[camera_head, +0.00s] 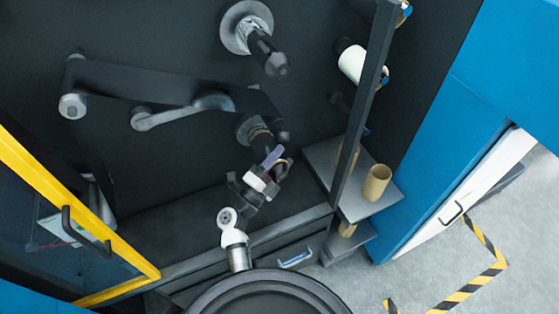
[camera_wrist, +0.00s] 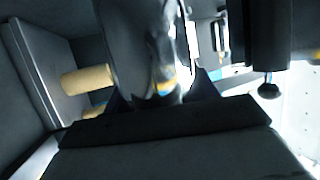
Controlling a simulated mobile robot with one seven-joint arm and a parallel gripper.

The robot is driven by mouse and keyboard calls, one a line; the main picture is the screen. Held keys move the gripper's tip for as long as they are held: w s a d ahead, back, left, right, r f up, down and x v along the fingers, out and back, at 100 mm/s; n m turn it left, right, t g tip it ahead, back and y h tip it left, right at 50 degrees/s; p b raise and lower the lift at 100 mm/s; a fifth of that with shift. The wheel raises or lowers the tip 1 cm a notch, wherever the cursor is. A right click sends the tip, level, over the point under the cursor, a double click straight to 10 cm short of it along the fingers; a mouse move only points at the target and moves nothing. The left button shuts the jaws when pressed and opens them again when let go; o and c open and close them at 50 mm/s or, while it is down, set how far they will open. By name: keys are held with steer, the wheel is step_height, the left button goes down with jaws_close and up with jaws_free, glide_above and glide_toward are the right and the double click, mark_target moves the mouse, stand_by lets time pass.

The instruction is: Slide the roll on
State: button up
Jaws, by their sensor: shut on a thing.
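My gripper (camera_head: 274,167) is in the lower middle of the machine bay in the head view, just below the lower black spindle (camera_head: 262,137). It is shut on a roll, which shows as a small lilac piece (camera_head: 271,157) with a tan edge beside the fingers. In the wrist view the roll (camera_wrist: 150,55) is a grey, glossy, blurred shape between the dark fingers (camera_wrist: 158,92). The gripper hides much of it. The roll lies close to the lower spindle's end; I cannot tell whether they touch. An upper black spindle (camera_head: 267,52) with a round metal flange is bare.
A dark upright post (camera_head: 362,105) stands right of the spindles, with a white roll (camera_head: 351,60) behind it. A shelf (camera_head: 335,190) holds a cardboard tube (camera_head: 377,182). A yellow-framed door (camera_head: 75,200) stands open at left. Grey arms (camera_head: 180,108) cross the back panel.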

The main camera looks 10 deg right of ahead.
steer(key=o, duration=1.1)
